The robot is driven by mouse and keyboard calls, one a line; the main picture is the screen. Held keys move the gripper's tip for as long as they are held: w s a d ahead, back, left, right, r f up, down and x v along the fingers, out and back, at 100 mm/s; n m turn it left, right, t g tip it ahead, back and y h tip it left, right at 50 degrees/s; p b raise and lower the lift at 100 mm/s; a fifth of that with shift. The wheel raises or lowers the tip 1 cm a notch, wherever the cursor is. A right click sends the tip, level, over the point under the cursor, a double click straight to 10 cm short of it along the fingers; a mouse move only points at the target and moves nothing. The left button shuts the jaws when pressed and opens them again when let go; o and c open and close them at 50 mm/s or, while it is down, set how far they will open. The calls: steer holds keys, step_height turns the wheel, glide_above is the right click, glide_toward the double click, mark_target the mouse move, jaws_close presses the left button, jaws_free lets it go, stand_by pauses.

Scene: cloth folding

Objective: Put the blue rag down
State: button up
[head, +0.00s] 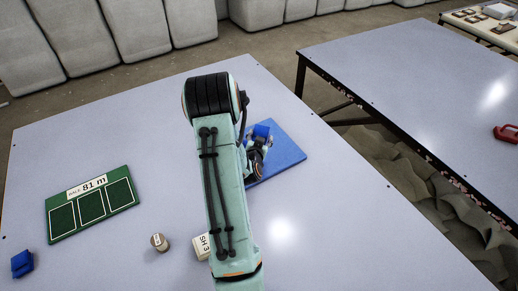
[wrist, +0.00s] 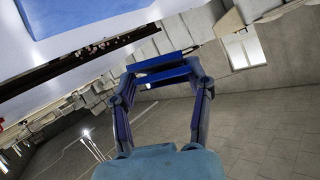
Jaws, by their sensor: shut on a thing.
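My gripper (head: 259,146) is partly hidden behind my arm and is above a flat blue mat (head: 286,158). It is shut on a blue rag (head: 262,131), which shows as a small folded piece at the fingers. In the wrist view, the rag (wrist: 161,76) spans the space between the fingertips as blue bands. The mat also shows at the top left of the wrist view (wrist: 75,12). The gap between the rag and the mat is hard to judge.
A green board (head: 90,206) with three outlined fields lies at left on the grey table (head: 130,130). A small folded blue stack (head: 22,264) is at the front left. A round tan piece (head: 160,242) and a white label block (head: 203,247) stand near the front.

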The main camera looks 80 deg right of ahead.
steer(key=shift+s+a+r, duration=0.1)
steer(key=shift+s+r, duration=0.05)
steer(key=shift+r, duration=0.1)
steer(key=shift+s+a+f+g+y, duration=0.25)
steer(key=shift+s+f+g+y, duration=0.25)
steer(key=shift+s+f, duration=0.25)
steer(key=w+r, duration=0.1)
steer(key=w+r+n+y, duration=0.1)
steer(key=r, duration=0.1)
steer(key=shift+d, duration=0.4)
steer(key=shift+f+n+g, duration=0.3)
step_height(320, 180, down, 7)
steer(key=shift+f, duration=0.15)
steer(key=shift+f, duration=0.1)
steer(key=shift+f, duration=0.5)
steer(key=o, duration=0.8)
